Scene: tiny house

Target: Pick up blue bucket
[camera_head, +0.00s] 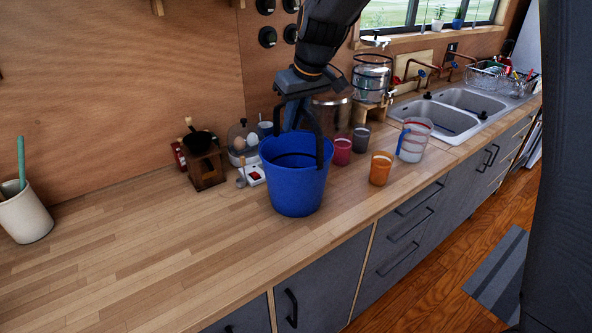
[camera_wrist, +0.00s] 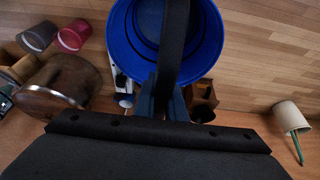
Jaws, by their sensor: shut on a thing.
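An orange cup (camera_head: 381,169), a red cup (camera_head: 342,152) and a measuring jug (camera_head: 413,140) stand right of the bucket. A coffee grinder (camera_head: 205,166) and egg holder (camera_head: 243,143) stand left. The counter's left front (camera_head: 150,255) is clear.

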